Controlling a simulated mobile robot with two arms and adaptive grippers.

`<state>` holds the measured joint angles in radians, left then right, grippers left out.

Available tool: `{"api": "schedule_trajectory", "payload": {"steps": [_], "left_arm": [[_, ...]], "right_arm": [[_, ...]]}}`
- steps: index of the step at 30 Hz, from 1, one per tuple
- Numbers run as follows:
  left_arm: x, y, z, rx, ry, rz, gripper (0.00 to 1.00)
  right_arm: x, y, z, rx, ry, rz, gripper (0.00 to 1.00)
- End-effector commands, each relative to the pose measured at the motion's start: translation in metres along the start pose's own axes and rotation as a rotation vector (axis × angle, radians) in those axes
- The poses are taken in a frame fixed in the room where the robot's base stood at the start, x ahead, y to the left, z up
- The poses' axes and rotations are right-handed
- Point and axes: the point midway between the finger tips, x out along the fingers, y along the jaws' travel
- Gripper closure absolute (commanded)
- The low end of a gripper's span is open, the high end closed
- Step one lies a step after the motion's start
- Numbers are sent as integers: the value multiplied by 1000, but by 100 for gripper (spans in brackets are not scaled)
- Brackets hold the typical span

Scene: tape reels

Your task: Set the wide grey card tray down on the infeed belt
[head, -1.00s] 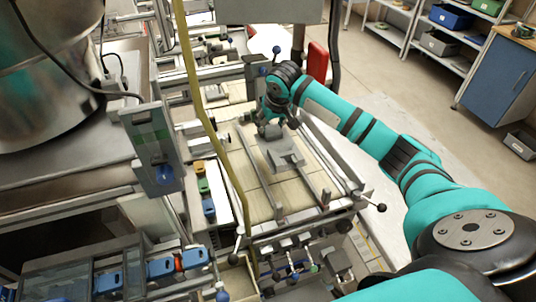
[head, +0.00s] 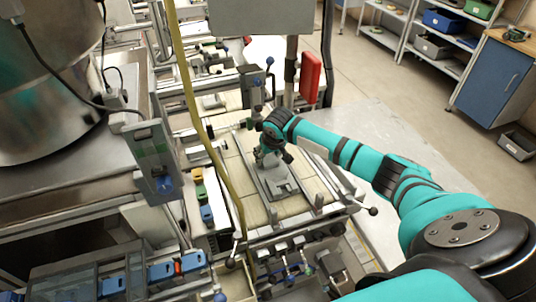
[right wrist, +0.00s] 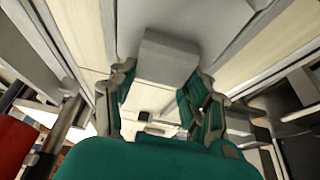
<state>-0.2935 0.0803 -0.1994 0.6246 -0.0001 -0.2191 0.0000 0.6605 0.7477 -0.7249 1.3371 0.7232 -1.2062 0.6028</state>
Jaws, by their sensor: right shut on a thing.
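The wide grey card tray (head: 285,187) is a flat grey piece over the pale infeed belt (head: 245,174), between its rails in the head view. My right gripper (head: 270,160) is above the tray's far part and shut on it. In the right wrist view, a grey block-like part of the tray (right wrist: 168,58) sits between the two green fingers (right wrist: 160,100). The tray looks level and low over the belt. I cannot tell whether its underside touches. The gripper hides part of the tray. My left gripper is out of view.
A metal rail runs on each side of the belt. A yellow hose (head: 190,90) hangs left of it. A red box (head: 310,77) stands behind. Coloured blocks (head: 203,195) line a tray at left. Bare belt shows left of the tray.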

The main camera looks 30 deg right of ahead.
Motion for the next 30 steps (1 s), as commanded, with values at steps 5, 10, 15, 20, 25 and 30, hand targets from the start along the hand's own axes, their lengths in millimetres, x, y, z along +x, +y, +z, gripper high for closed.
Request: {"api": "schedule_trajectory", "payload": {"steps": [5,10,15,20,25,30], "left_arm": [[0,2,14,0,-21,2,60],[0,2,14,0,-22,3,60],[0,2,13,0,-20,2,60],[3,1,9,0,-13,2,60],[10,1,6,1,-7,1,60],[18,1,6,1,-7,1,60]], "right_arm": [[2,0,1,0,-1,0,36],[2,0,1,0,-1,0,29],[0,0,0,0,0,0,29],[-13,0,-1,-1,1,-2,29],[-47,0,-1,-2,4,-1,29],[-83,0,-1,-2,4,-1,29]]}}
